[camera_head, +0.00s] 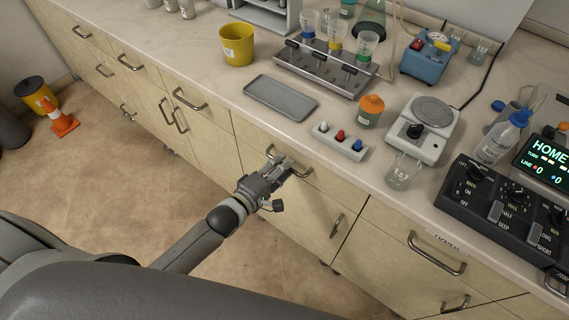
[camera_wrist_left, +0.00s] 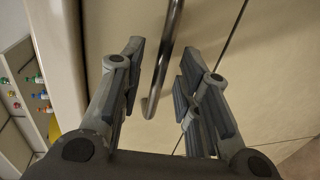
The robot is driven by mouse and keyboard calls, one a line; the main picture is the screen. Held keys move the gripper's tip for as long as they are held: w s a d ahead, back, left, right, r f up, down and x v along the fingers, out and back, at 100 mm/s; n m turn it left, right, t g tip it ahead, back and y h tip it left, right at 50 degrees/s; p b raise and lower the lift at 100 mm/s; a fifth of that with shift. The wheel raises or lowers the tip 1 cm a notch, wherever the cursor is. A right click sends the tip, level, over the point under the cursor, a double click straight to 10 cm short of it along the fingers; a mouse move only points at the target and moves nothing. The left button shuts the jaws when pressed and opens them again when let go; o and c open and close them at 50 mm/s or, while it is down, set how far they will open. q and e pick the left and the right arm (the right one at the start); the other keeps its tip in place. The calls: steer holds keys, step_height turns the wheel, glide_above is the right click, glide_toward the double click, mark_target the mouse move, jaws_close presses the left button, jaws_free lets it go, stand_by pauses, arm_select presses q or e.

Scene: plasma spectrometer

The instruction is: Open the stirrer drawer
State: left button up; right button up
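In the left wrist view the handle (camera_wrist_left: 172,40) runs between the two spread fingers of the left gripper (camera_wrist_left: 161,52), with gaps on both sides. The left gripper is open and not closed on the bar. The drawer looks shut. A white stirrer-like device (camera_head: 432,111) with a round plate stands on the counter to the right. My right gripper is not in view.
Another drawer handle (camera_head: 436,255) is at right. An orange cone (camera_head: 60,120) stands on the open floor.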

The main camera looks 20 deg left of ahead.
arm_select(q)
steer(key=shift+x, duration=0.9)
steer(key=shift+s, duration=0.1)
jaws_close()
